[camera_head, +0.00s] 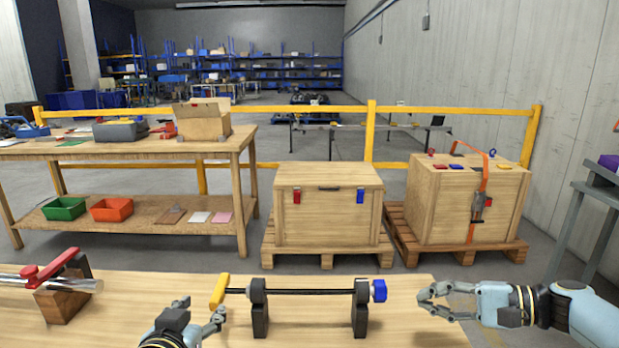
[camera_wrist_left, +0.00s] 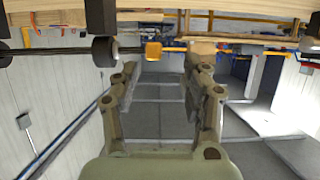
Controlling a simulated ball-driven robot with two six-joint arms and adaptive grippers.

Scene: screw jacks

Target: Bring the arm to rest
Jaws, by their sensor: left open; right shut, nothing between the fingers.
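A screw jack with a dark rod (camera_head: 308,291) lies across two black stands (camera_head: 260,312) on the wooden bench. It has a yellow handle (camera_head: 219,291) at its left end and a blue knob (camera_head: 378,290) at its right end. My left gripper (camera_head: 202,309) is open and empty, just in front of the yellow handle and apart from it. In the left wrist view the open fingers (camera_wrist_left: 160,72) have nothing between them, and the yellow handle (camera_wrist_left: 153,50) shows beyond. My right gripper (camera_head: 425,298) is shut and empty, to the right of the blue knob with a gap between.
A red-handled tool on a wooden block (camera_head: 62,300) stands at the bench's left. Beyond the bench (camera_head: 140,310) are a wooden worktable (camera_head: 110,150) with bins, two crates (camera_head: 328,215) on pallets, and a yellow railing (camera_head: 320,112). A grey stand (camera_head: 585,215) is at the right.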

